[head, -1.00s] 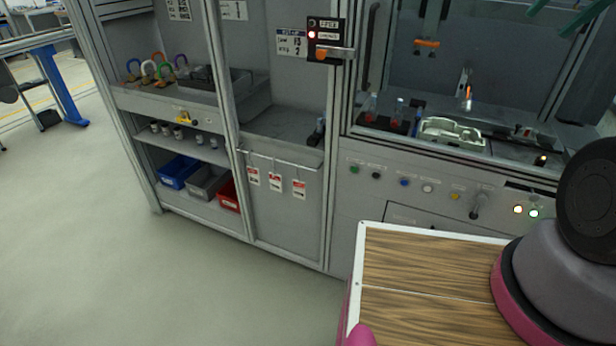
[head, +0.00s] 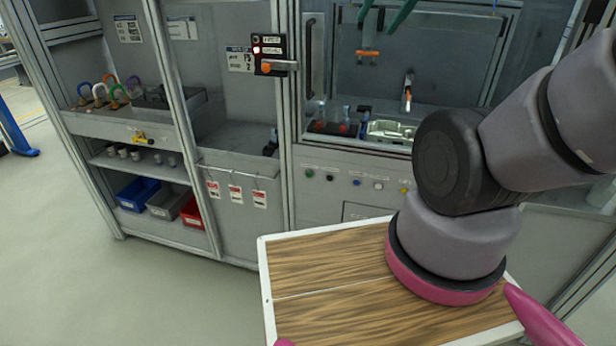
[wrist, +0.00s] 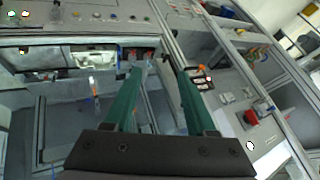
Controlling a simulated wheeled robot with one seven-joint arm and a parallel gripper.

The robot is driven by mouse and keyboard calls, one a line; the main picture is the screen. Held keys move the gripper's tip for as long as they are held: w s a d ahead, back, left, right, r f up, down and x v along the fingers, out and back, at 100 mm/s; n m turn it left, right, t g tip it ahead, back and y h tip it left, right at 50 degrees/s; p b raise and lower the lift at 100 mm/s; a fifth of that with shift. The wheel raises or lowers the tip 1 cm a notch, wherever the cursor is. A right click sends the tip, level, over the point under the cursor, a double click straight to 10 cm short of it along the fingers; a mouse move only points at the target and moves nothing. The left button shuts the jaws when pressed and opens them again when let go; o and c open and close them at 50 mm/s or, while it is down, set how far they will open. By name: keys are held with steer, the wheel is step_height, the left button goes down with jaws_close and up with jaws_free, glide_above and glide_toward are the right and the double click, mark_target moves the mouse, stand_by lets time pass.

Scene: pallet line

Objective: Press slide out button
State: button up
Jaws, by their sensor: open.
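A row of buttons runs along the grey panel below the machine window: green (head: 309,172), black (head: 331,176), blue (head: 357,182), white (head: 378,185) and yellow (head: 404,190). Their labels are too small to read, so I cannot tell which is the slide out button. My arm hides the panel's right part. The button panel also shows at the top of the wrist view (wrist: 108,16), with two lit lamps at its left. My gripper (wrist: 160,68) is open and empty, its green fingers apart. Its fingers also show at the top edge of the head view (head: 377,24), above the buttons.
A control box with a red light and orange-tipped handle (head: 270,55) sits on the frame left of the window. Shelves with blue (head: 138,193), grey and red bins stand at left. Red-white tags (head: 236,194) hang below. The floor at lower left is clear.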

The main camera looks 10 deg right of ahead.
jaws_close()
stand_by(1.5)
